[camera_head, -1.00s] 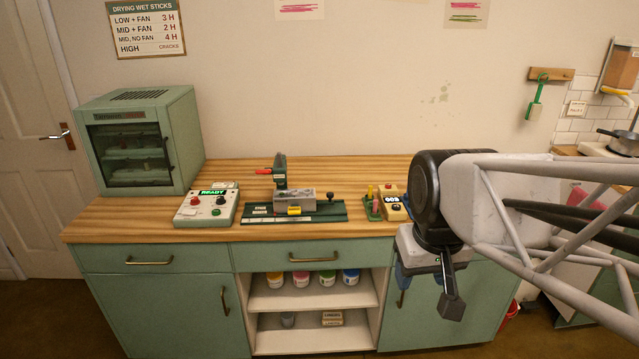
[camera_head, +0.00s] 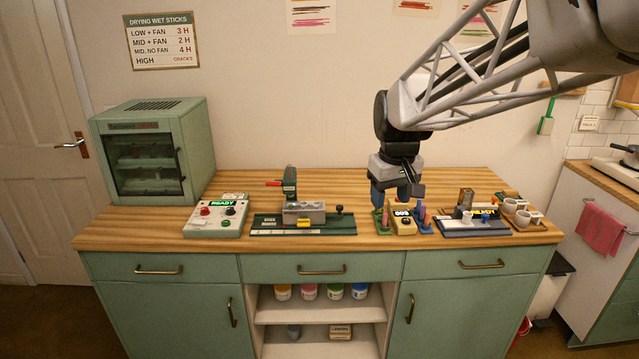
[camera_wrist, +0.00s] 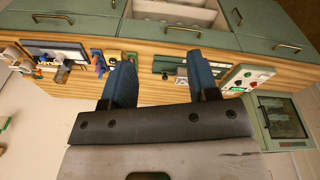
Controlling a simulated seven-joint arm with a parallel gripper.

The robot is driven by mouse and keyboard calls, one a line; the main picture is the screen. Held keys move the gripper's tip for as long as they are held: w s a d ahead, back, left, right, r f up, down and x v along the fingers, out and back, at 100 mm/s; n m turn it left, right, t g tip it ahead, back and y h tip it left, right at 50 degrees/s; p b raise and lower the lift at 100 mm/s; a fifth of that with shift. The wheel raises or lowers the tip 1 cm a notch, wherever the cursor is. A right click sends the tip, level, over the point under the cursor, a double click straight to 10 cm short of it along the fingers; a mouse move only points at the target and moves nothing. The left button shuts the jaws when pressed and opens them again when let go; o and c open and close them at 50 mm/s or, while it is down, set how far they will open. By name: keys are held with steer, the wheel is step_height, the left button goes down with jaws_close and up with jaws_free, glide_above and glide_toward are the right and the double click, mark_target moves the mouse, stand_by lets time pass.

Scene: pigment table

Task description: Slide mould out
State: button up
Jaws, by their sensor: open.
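The mould looks to be the grey block (camera_head: 304,208) on the dark green press base (camera_head: 270,224), under the press's upright green post (camera_head: 290,182). A yellow piece (camera_head: 304,223) shows at the block's front. My gripper (camera_head: 396,200) is open and empty, to the right of the press and above the worktop near the small yellow "003" box. In the wrist view my gripper's blue fingers (camera_wrist: 163,72) are spread apart. The press (camera_wrist: 170,68) shows partly between and beside the fingers there; the right finger hides some of it.
A control box (camera_head: 216,218) reading READY and a green drying oven (camera_head: 151,152) stand left of the press. The "003" box (camera_head: 403,225) and a dark tray (camera_head: 470,229) stand to the right. Clear wood (camera_head: 245,190) lies behind the press.

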steer(key=w+a+f+n, duration=0.1)
steer(key=w+f, duration=0.1)
steer(key=w, duration=0.8)
steer(key=w+a+f+n, duration=0.2)
steer(key=w+f, duration=0.1)
steer(key=w, duration=0.7)
steer(key=n+g, duration=0.2)
glide_toward(340, 206)
steer(key=shift+s+f, duration=0.4)
steer(key=shift+s, duration=0.25)
steer(key=shift+w+f, duration=0.3)
steer(key=shift+w, duration=0.05)
steer(key=shift+f, duration=3.9)
steer(key=shift+c, duration=0.4)
jaws_close()
